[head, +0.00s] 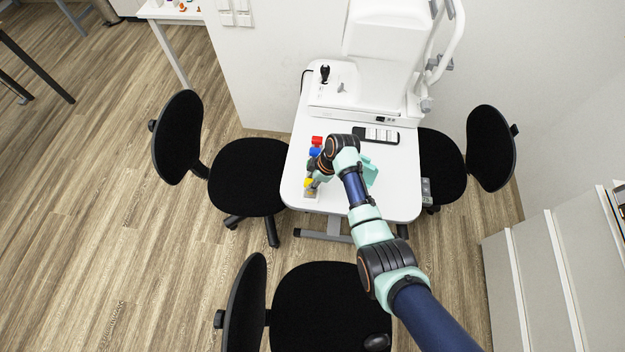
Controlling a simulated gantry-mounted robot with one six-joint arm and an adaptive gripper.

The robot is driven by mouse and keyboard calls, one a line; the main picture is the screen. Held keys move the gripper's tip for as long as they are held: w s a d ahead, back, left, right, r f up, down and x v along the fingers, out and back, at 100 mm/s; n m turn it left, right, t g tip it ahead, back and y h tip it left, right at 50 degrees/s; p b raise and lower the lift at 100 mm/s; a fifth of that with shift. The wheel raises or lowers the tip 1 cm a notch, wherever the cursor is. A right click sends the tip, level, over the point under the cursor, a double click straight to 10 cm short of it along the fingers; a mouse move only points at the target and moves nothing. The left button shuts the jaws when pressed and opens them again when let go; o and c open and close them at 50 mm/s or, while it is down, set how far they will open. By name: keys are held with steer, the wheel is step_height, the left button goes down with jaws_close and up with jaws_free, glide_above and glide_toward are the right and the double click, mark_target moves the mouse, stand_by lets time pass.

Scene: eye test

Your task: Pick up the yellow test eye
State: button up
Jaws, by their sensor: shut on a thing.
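The yellow test eye (308,183) shows as a small yellow piece near the left front of the white table (390,202). My gripper (312,181) is at it, reaching in from the right, and is shut on it. The fingertips are small here and partly hidden by my wrist. I cannot tell whether the yellow test eye is lifted or still touches what is under it. A red piece (317,140) and a blue piece (315,152) stand just behind, in a row along the table's left side.
A large white eye instrument (385,60) with a black joystick (325,73) fills the table's back. A dark flat device (378,135) lies before it. Black chairs stand left (248,175), right (488,148) and in front (325,305). The table's front right is clear.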

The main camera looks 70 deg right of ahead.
steer(key=shift+r+p, duration=1.95)
steer(key=shift+r, duration=0.15)
steer(key=shift+f, duration=0.1)
